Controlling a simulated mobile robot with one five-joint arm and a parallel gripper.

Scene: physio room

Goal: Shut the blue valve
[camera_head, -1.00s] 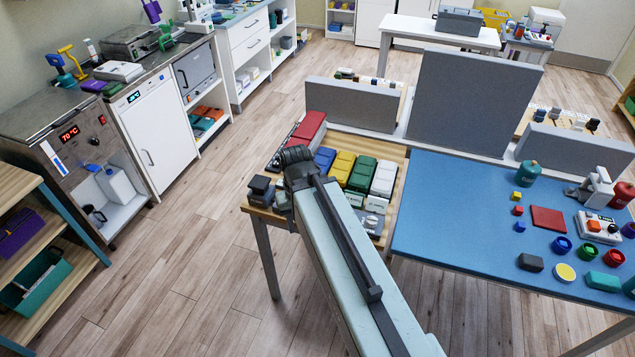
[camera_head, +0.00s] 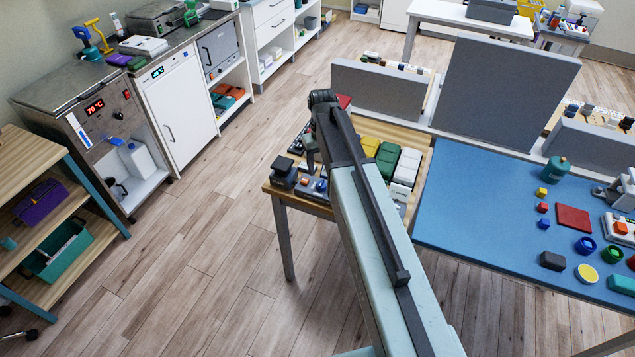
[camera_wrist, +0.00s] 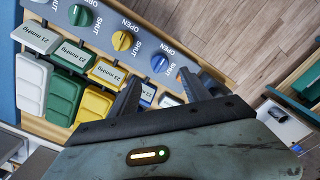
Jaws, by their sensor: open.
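The blue valve knob (camera_wrist: 160,63) is on a grey panel (camera_wrist: 142,50) in the wrist view. OPEN and SHUT are printed beside the knobs. I cannot tell which word its handle points at. I see no contact. In the head view my arm hides part of the panel.
White, green (camera_wrist: 68,97) and yellow (camera_wrist: 92,103) blocks line up beside the panel, close to my fingers. In the head view a blue-topped table (camera_head: 480,205) with small items adjoins at right. A grey upright board (camera_head: 505,95) stands behind. The floor at left is clear.

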